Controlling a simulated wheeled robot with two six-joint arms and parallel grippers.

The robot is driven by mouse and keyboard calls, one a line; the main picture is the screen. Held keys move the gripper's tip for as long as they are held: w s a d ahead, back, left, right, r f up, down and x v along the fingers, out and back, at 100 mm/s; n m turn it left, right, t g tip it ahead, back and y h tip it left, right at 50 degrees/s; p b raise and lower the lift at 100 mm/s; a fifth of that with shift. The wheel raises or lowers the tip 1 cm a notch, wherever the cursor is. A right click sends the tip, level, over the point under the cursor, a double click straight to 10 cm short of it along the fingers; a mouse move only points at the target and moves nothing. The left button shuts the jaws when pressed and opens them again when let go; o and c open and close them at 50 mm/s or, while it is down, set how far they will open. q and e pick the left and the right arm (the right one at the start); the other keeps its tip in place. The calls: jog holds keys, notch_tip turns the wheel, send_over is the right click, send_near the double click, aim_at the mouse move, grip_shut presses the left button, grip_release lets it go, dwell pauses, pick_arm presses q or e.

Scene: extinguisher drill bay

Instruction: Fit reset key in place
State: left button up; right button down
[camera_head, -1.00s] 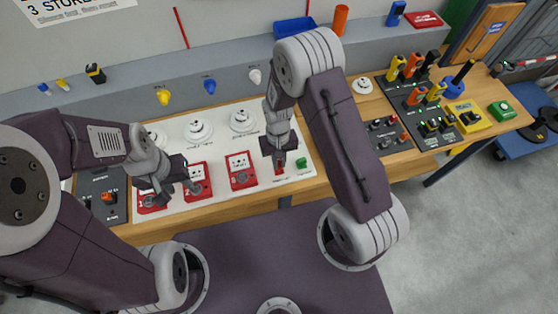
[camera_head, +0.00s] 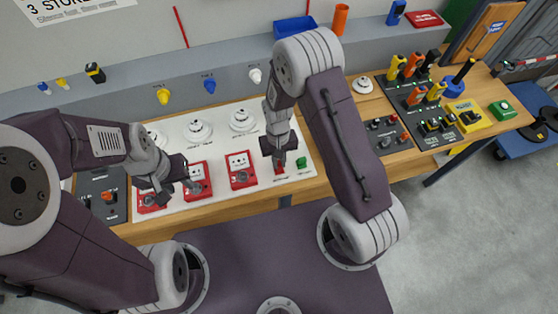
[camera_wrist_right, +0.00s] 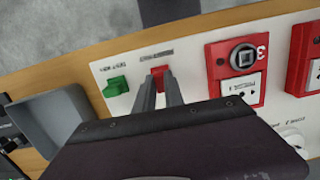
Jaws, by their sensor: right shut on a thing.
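My right gripper (camera_head: 280,160) is over the right part of the white panel (camera_head: 222,122). In the right wrist view its two grey fingers (camera_wrist_right: 160,88) are close together and shut on a small red piece, the red key (camera_wrist_right: 159,72), at the panel. Whether it is seated there is hidden by the fingers. A green key (camera_head: 301,163) stands beside it on the panel; it also shows in the right wrist view (camera_wrist_right: 116,86). My left gripper (camera_head: 165,190) is above the red call points at the panel's left; its jaw gap is unclear.
Red call point 3 (camera_head: 240,168) with a grey ring sits left of my right gripper. Call points 2 (camera_head: 198,180) and 1 (camera_head: 150,204) lie further left. White detectors (camera_head: 198,130) stand behind. A dark control panel (camera_head: 382,133) is to the right.

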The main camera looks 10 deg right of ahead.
jog(key=shift+f+b, duration=0.4)
jog(key=shift+f, duration=0.2)
dwell(0.3)
jog(key=c, duration=1.3)
grip_release()
jog(key=shift+c, duration=0.2)
jog(key=o, duration=0.3)
jog(key=shift+r, duration=0.1)
notch_tip(320, 180, up, 7)
jog(key=p, duration=0.6)
